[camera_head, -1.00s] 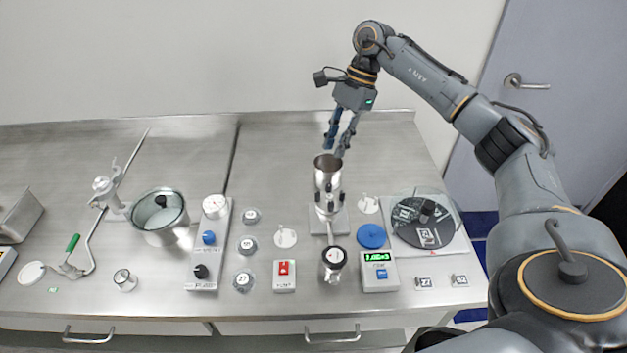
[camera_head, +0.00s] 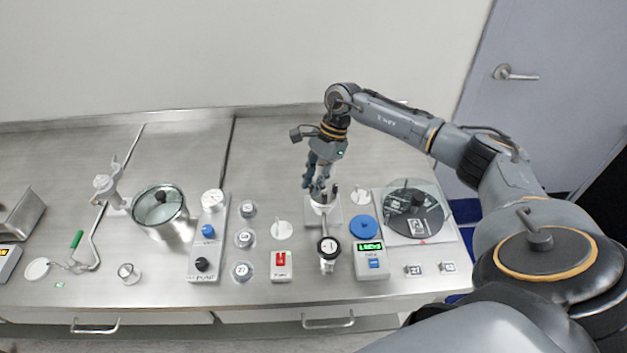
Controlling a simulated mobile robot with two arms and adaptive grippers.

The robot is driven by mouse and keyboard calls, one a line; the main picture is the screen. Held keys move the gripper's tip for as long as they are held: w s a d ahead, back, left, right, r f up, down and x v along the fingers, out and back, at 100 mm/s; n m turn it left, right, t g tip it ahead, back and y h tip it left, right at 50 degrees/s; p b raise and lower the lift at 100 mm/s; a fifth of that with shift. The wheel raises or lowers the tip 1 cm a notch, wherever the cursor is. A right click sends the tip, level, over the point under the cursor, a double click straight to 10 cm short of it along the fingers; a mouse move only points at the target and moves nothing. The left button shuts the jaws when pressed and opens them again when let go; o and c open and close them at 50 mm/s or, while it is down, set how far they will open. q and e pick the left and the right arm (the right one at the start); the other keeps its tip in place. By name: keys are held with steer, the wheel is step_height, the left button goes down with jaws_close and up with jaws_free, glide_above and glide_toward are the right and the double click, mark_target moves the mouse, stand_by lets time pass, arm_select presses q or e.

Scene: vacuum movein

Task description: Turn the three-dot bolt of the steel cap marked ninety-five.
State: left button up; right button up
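My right gripper (camera_head: 314,184) points down at the small stand (camera_head: 332,215) with dark upright posts, at the middle right of the bench. Its fingers are close to the top of the stand; whether they touch or grip anything there is too small to tell. Three round clear-rimmed caps stand in a column: a far one (camera_head: 248,209), a middle one (camera_head: 244,238) and a near one (camera_head: 242,271). Their markings are small; the near one seems to read 27. I cannot make out a ninety-five or a three-dot bolt. My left gripper is out of view.
A dark disc under a clear plate (camera_head: 416,208), a green-lit scale (camera_head: 370,262), a round gauge (camera_head: 328,247) and a red switch box (camera_head: 281,264) surround the stand. A glass-lidded pot (camera_head: 160,212) and a pump panel (camera_head: 208,240) stand left. The back bench is clear.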

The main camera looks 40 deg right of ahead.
jaws_close()
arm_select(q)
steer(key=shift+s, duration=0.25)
